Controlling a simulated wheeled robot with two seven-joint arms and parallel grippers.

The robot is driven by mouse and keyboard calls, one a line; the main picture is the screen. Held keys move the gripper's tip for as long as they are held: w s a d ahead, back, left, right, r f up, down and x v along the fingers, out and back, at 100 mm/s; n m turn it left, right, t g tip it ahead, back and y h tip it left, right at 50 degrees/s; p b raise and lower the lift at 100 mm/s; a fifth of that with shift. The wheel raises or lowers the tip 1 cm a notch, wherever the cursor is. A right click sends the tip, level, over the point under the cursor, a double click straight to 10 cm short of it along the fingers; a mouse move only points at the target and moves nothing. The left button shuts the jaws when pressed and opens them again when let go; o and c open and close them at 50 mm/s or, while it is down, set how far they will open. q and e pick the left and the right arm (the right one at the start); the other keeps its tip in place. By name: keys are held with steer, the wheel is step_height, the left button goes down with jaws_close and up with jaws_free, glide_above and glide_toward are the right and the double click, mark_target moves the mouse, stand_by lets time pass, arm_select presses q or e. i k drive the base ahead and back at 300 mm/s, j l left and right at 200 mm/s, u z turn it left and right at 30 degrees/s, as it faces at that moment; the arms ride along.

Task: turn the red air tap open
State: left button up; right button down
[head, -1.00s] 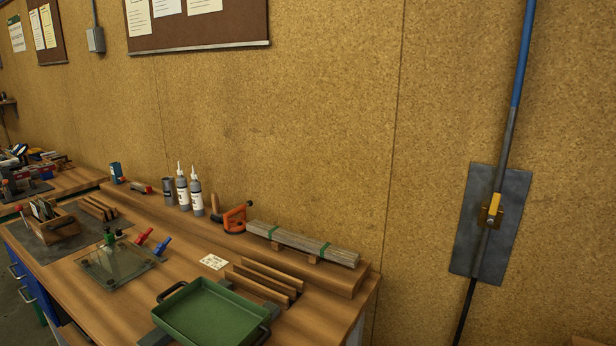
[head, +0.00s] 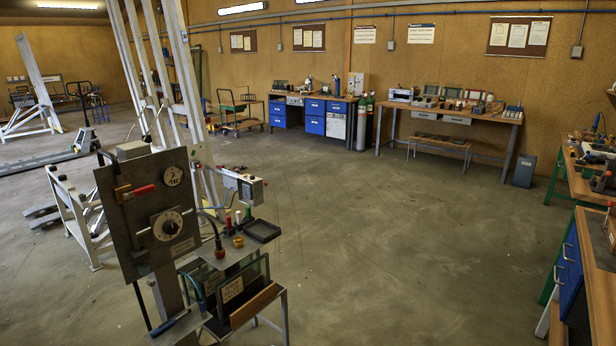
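A red-handled tap (head: 139,191) sits on the upper left of a dark upright control panel (head: 125,235) at the left of the head view. Its handle lies nearly level, pointing right from a brass-coloured body at the panel's left edge. A round gauge (head: 173,175) is to the right of the tap, and a white dial with a black knob (head: 167,225) is below it. Neither of my grippers is in view, so nothing of mine shows near the tap.
A small stand (head: 250,300) with a black tray (head: 263,230) and coloured-top items is right of the panel. A white tilting frame (head: 85,215) stands behind it. Open floor (head: 400,260) fills the middle. Workbenches line the back wall, and a blue-fronted bench (head: 570,265) is at right.

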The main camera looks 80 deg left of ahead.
mark_target(149, 189)
steer(key=j+u, duration=0.1)
steer(key=u, duration=4.3)
steer(key=i+l+u, duration=0.15)
steer(key=l+u, duration=0.25)
steer(key=l, duration=0.25)
steer(key=l+u, duration=0.4)
steer(key=l, duration=0.25)
steer(key=l+u, duration=0.45)
steer(key=l, duration=0.2)
